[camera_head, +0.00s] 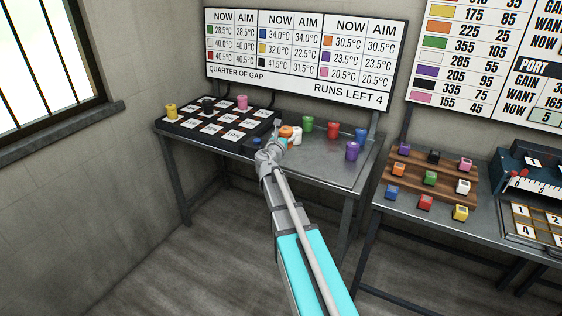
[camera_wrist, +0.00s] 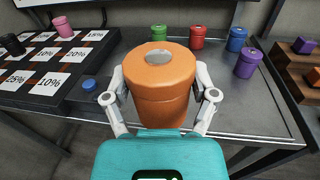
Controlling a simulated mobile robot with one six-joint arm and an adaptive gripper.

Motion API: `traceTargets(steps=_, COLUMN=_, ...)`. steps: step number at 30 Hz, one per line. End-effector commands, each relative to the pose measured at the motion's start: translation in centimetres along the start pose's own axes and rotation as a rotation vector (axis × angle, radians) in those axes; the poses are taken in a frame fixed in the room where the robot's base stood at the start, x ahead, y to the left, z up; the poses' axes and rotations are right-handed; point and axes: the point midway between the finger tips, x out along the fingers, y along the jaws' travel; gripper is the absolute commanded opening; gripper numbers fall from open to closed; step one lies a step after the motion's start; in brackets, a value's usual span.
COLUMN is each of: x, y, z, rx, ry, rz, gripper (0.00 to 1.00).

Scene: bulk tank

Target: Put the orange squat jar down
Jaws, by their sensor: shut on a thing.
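The orange squat jar (camera_wrist: 160,85) has a grey disc on its lid and fills the middle of the wrist view. My gripper (camera_wrist: 160,98) is shut on it, one finger on each side. In the head view the orange jar (camera_head: 286,131) shows small at the end of my arm, over the left part of the metal table (camera_head: 335,170). Its base is hidden, so I cannot tell whether it touches the table. A white shape (camera_head: 297,135) beside it may be a jar or a finger.
A black tray (camera_wrist: 66,88) of white percentage cards lies left, holding yellow (camera_head: 171,111), black (camera_head: 208,105) and pink (camera_head: 242,102) jars. A blue button (camera_wrist: 89,85) is near its edge. Green (camera_head: 307,124), red (camera_head: 334,130), blue (camera_head: 361,135) and purple (camera_head: 352,151) jars stand right.

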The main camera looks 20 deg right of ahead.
Motion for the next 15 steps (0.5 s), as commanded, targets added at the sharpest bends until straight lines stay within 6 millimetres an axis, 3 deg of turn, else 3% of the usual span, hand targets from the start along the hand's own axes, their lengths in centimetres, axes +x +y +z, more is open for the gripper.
traceTargets(steps=5, x=-0.97, y=1.29, z=-0.68, rx=0.0, ry=0.0, rz=0.0, gripper=0.2)
traceTargets(steps=15, x=-1.06, y=1.43, z=-0.63, rx=0.0, ry=0.0, rz=0.0, gripper=0.2)
